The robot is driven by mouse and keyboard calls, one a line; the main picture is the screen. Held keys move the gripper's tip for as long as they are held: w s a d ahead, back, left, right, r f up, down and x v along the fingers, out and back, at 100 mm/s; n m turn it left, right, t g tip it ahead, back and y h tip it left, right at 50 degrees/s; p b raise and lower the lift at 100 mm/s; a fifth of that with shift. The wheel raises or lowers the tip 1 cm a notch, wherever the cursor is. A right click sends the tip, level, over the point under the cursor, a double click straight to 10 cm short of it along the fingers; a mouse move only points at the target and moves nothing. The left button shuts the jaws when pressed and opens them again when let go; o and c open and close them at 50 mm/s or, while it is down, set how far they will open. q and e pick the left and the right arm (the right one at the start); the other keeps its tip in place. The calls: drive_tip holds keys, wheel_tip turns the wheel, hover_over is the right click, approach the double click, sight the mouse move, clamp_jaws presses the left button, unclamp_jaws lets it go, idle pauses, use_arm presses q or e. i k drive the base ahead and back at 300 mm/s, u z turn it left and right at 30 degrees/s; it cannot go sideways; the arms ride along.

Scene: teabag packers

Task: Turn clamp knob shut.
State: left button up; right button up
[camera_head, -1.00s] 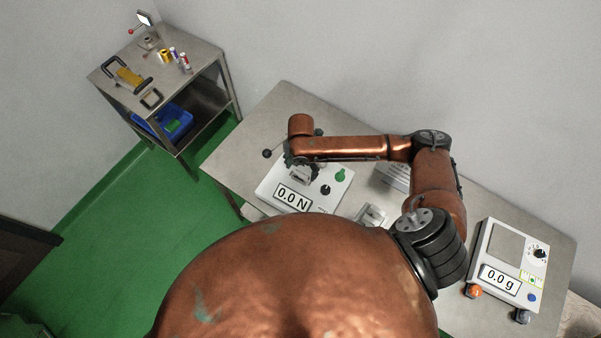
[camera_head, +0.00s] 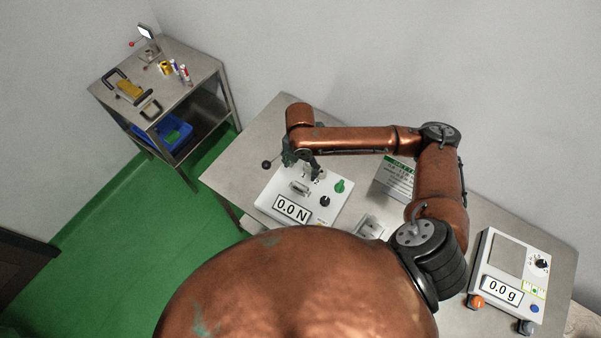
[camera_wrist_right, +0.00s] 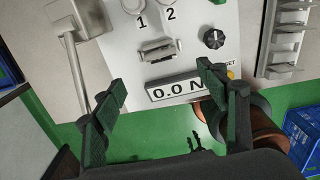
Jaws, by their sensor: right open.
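The white force tester (camera_head: 268,204) with a "0.0 N" display stands on the left part of the metal table; its front also shows in the wrist view (camera_wrist_right: 195,50). It has a small metal clamp (camera_head: 299,188), also in the wrist view (camera_wrist_right: 157,51), a black knob (camera_head: 325,201), also in the wrist view (camera_wrist_right: 214,38), and a green knob (camera_head: 340,185). I cannot tell for sure which is the clamp knob. My right gripper (camera_head: 303,166) is open and empty above the tester's back; its spread fingers (camera_wrist_right: 162,90) flank the display in the wrist view. My left gripper is out of view.
A black ball-ended lever (camera_head: 266,165) sticks out left of the tester. A card with a green header (camera_head: 396,178) stands to its right. A "0.0 g" scale (camera_head: 509,252) is at the table's right end. A side table (camera_head: 199,74) holds small tools.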

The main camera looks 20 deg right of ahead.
sight(325, 200)
drive_tip(key=z, duration=1.25)
